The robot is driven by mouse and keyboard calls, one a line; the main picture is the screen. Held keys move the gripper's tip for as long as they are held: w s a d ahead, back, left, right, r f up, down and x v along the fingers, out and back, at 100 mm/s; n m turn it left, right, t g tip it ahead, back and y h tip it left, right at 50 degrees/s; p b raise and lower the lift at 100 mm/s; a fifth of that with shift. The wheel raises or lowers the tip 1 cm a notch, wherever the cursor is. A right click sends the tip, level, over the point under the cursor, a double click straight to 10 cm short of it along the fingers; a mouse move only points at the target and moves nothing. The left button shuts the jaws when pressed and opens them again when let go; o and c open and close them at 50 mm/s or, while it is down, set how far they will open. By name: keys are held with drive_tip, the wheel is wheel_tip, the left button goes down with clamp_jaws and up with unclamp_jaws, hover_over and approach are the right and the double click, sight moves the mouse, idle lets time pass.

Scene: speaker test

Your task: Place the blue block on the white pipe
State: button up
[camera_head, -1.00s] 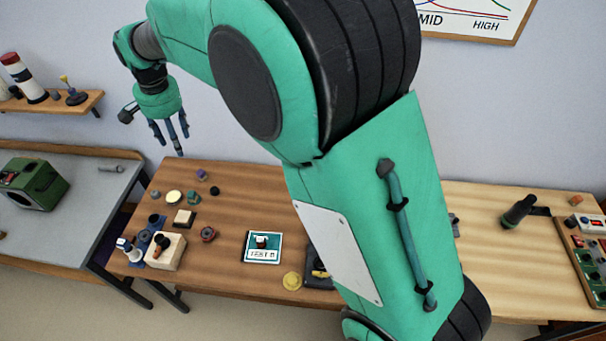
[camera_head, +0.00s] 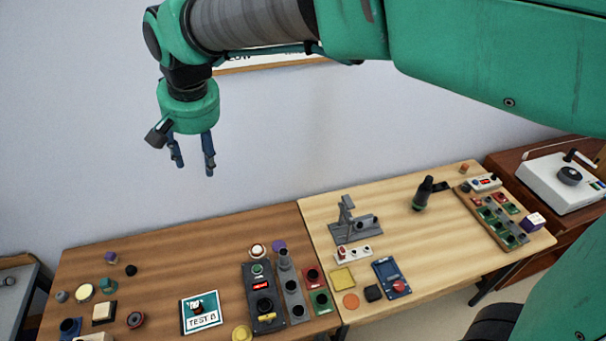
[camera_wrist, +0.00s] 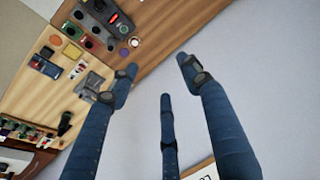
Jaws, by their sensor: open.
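My gripper (camera_head: 193,168) hangs in the air at the upper left of the head view, in front of the wall and above the far side of the brown table. Its blue fingers are spread and empty; they also show in the wrist view (camera_wrist: 160,78), with nothing between them. A small blue block-like piece (camera_head: 70,327) with a dark top sits at the lower left of the head view, partly cut by the picture edge. It is well below and left of my gripper. I cannot make out a white pipe for certain in the current views.
The brown table (camera_head: 160,270) holds several small knobs, a TEST B card (camera_head: 200,313) and a dark control box (camera_head: 262,295). The light table (camera_head: 390,240) holds a grey stand (camera_head: 354,222), a blue panel with a red button (camera_head: 391,279) and a switch board.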

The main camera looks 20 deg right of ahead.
drive_tip(key=s+d+r+t, duration=0.1)
drive_tip(key=s+d, duration=0.4)
drive_tip(key=d, duration=0.3)
drive_tip(key=s+d, duration=0.6)
drive_tip(key=d, duration=0.3)
drive_tip(key=s+d+f+t+h, duration=0.1)
drive_tip(key=s+d+f, duration=0.3)
drive_tip(key=s+d, duration=0.5)
drive_tip(key=s, duration=0.3)
drive_tip(key=shift+d+f+m+t+h, duration=0.3)
drive_tip(key=shift+d+f, duration=0.1)
drive_tip(key=shift+w, duration=0.1)
wheel_tip(320, 180, down, 7)
drive_tip(key=b, duration=0.7)
